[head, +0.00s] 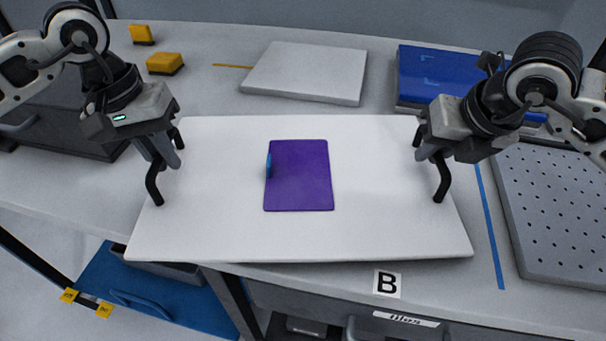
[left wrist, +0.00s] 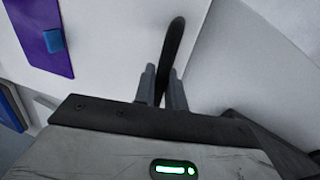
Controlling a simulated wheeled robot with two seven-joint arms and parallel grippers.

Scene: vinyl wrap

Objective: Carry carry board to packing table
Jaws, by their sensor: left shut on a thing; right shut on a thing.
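The white carry board (head: 220,225) is in the middle of the head view, above or on the table's front part; I cannot tell whether it touches the table. It has a black handle at each side. A purple sheet (head: 300,180) with a small blue piece (head: 268,166) at its left edge lies on the board. My left gripper (head: 172,150) is shut on the left handle (head: 153,185); the left wrist view shows its fingers (left wrist: 163,88) around the black handle (left wrist: 174,45). My right gripper (head: 428,145) is shut on the right handle (head: 442,180).
The table (head: 215,50) carries a grey slab (head: 308,72) and blue case (head: 440,75) behind the board, a perforated grey plate (head: 560,215) at right, and yellow blocks (head: 165,63) back left. A label B (head: 387,283) is on the front edge. A blue cart (head: 175,305) stands below left.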

